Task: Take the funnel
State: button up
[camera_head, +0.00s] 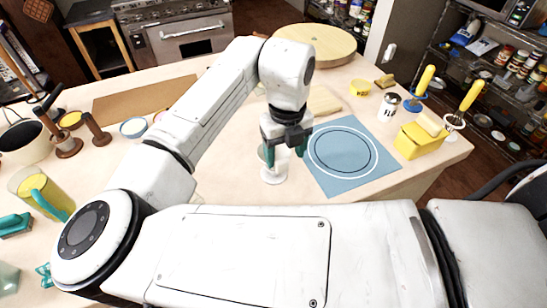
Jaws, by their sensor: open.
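My gripper (285,157) points down over the middle of the table, with its two green-tipped fingers apart. A small pale thing with a round flared base (273,179) stands on the table right below and behind the fingers. It looks like the funnel standing wide end down, but its upper part is mostly hidden by my gripper. The left finger overlaps it in the picture. I cannot tell whether the finger touches it or whether it lies between the fingers.
A blue mat (375,178) with a white ring lies right of my gripper. A yellow box (412,147), a white shaker (388,106) and yellow-handled tools stand beyond it. A round wooden board (318,42) lies behind.

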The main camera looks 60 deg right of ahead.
aim_at(283, 162)
jog(key=shift+w+d+f+p, duration=0.15)
jog(key=shift+f+p, duration=0.25)
jog(key=shift+f, duration=0.95)
jog(key=shift+w+f+p, duration=0.1)
jog(key=shift+f+p, duration=0.3)
jog(key=shift+f, duration=0.9)
jog(key=shift+c, duration=0.5)
jog(key=c, duration=0.9)
jog(key=shift+c, duration=0.2)
jog(key=shift+r, duration=0.15)
jog(key=shift+r+b, duration=0.4)
jog(key=shift+r, duration=0.1)
jog(key=s+a+r+b, duration=0.3)
jog(key=s+a+r, duration=0.6)
jog(key=s+r, duration=0.1)
jog(key=shift+s+r+b, duration=0.3)
jog(key=shift+s+r, duration=0.1)
jog(key=shift+r, duration=0.5)
